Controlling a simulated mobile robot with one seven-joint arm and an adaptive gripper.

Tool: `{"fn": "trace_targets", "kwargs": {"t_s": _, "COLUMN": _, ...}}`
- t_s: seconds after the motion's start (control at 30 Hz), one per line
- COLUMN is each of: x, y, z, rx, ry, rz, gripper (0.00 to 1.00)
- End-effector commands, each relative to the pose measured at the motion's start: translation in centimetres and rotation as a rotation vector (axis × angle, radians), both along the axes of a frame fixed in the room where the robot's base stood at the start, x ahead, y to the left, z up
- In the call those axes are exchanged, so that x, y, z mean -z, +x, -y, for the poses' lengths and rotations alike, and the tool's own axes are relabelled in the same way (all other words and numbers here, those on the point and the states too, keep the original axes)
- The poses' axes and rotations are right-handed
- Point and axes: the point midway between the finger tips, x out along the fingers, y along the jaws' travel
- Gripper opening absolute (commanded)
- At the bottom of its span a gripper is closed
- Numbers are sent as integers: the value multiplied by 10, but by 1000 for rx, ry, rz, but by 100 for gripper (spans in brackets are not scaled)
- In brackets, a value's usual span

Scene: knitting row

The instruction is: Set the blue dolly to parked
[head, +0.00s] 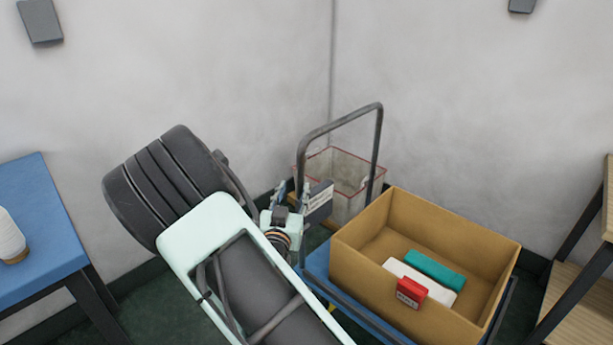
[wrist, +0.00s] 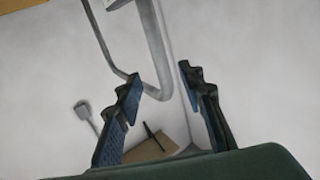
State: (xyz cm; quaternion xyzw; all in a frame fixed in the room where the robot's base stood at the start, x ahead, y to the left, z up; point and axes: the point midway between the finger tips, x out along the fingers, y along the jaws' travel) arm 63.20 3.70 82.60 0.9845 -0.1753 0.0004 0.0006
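The blue dolly (head: 318,262) stands on the floor near the room's corner, with a grey tubular push handle (head: 378,145) rising at its back. A small plate with a pale label (head: 319,198) sits at the handle's left post; its text is too small to read. My gripper (head: 292,188) is beside this plate, close to the left post. In the wrist view the two fingers (wrist: 160,78) are apart with nothing clamped between them, and the grey handle tube (wrist: 157,45) shows beyond the fingertips. I cannot tell whether they touch it.
A tan open box (head: 455,225) rides on the dolly, holding a teal block (head: 434,269), a white block and a red labelled piece (head: 411,292). A pale bin (head: 350,175) stands behind the handle. A blue table (head: 40,225) is left, a wooden shelf (head: 580,300) right.

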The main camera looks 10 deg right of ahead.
Motion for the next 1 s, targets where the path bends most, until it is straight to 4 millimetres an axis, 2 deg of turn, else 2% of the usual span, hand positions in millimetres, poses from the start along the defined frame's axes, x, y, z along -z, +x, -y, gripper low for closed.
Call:
{"fn": "trace_targets", "kwargs": {"t_s": 0.17, "x": -1, "y": 22, "z": 10, "rx": 3, "ry": -1, "rz": 3, "gripper": 36}}
{"fn": "trace_targets", "kwargs": {"t_s": 0.4, "x": 0, "y": 66, "z": 26, "rx": 3, "ry": 0, "rz": 2, "gripper": 36}}
{"fn": "trace_targets", "kwargs": {"t_s": 0.6, "x": -1, "y": 91, "z": 34, "rx": 2, "ry": 1, "rz": 1, "gripper": 36}}
{"fn": "trace_targets", "kwargs": {"t_s": 0.77, "x": -1, "y": 98, "z": 37, "rx": 2, "ry": 1, "rz": -1, "gripper": 36}}
{"fn": "trace_targets", "kwargs": {"t_s": 1.0, "x": -1, "y": 98, "z": 37, "rx": 1, "ry": 1, "rz": -1, "gripper": 36}}
